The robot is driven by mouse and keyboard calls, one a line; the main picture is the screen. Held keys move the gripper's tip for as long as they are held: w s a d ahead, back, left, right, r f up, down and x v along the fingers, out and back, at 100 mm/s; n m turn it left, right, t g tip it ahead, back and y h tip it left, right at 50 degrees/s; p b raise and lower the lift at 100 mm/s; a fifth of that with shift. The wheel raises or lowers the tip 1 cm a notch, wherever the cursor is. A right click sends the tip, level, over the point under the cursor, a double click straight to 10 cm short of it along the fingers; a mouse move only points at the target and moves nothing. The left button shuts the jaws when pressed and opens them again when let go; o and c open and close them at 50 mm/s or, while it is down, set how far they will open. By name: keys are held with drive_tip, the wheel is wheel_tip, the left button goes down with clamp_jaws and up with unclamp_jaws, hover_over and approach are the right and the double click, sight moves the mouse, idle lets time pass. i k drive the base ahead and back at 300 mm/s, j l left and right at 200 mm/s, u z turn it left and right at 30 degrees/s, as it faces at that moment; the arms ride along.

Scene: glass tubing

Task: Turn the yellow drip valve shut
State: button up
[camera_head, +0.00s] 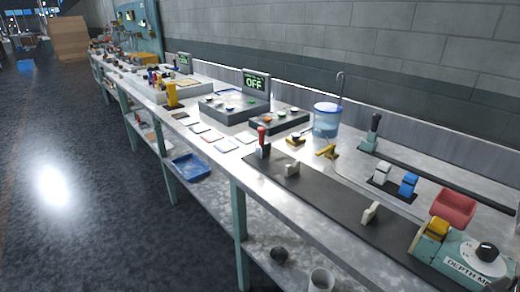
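A small yellow lever (326,151), which looks like the drip valve, sits on the metal bench just in front of a clear container of blue liquid (326,119). Its handle slants up to the right. It is too small to tell how far it is turned. A thin pale tube or rod runs from beside it along the bench to the right. My gripper is not in view.
A red-knobbed lever (262,137) and cream levers (370,212) stand on a dark strip in front. A dark-handled lever (374,128), white and blue switches (409,184), a red tray (453,207) and a teal machine (455,255) are to the right. Floor at left is clear.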

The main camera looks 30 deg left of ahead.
sight(330, 148)
drive_tip(key=u, duration=0.65)
drive_tip(key=i+j+z, duration=0.25)
drive_tip(key=i+j, duration=0.45)
drive_tip(key=i, duration=0.2)
